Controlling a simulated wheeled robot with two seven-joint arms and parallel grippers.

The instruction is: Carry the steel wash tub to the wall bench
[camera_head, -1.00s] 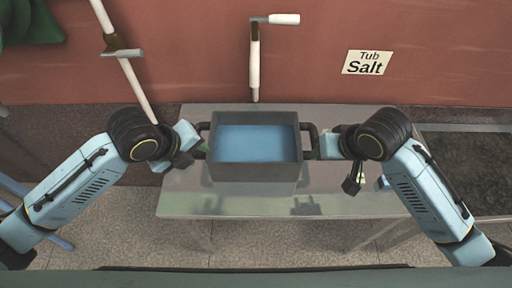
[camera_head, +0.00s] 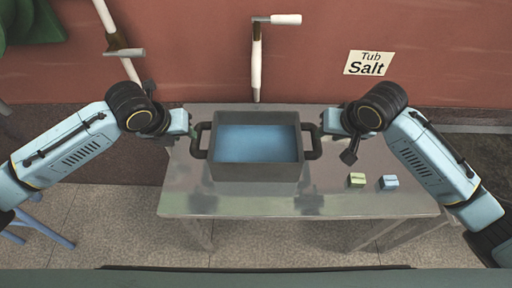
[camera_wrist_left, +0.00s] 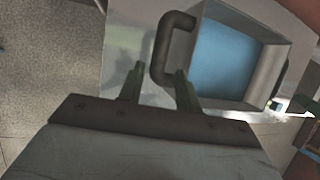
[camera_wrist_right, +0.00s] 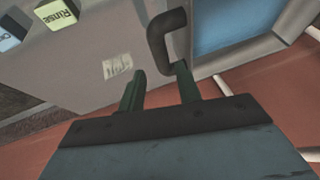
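The steel wash tub (camera_head: 255,172) stands upright on a metal bench (camera_head: 180,200) against the red wall, with blue liquid inside. It has a dark handle at each side. My left gripper (camera_head: 190,124) is open and empty near the left handle (camera_head: 200,141); in the left wrist view its fingers (camera_wrist_left: 159,76) are spread, with the handle (camera_wrist_left: 161,45) just beyond them. My right gripper (camera_head: 326,122) is open and empty near the right handle (camera_head: 314,142); its spread fingers also show in the right wrist view (camera_wrist_right: 159,76). Exact finger clearance from the handles is hard to tell.
A green block (camera_head: 356,180) marked "Rinse" and a blue block (camera_head: 389,182) sit on the bench right of the tub. A "Tub Salt" sign (camera_head: 367,63) and a white crank-like pipe (camera_head: 257,65) are on the wall. A blue stool-like frame (camera_head: 38,222) stands at lower left.

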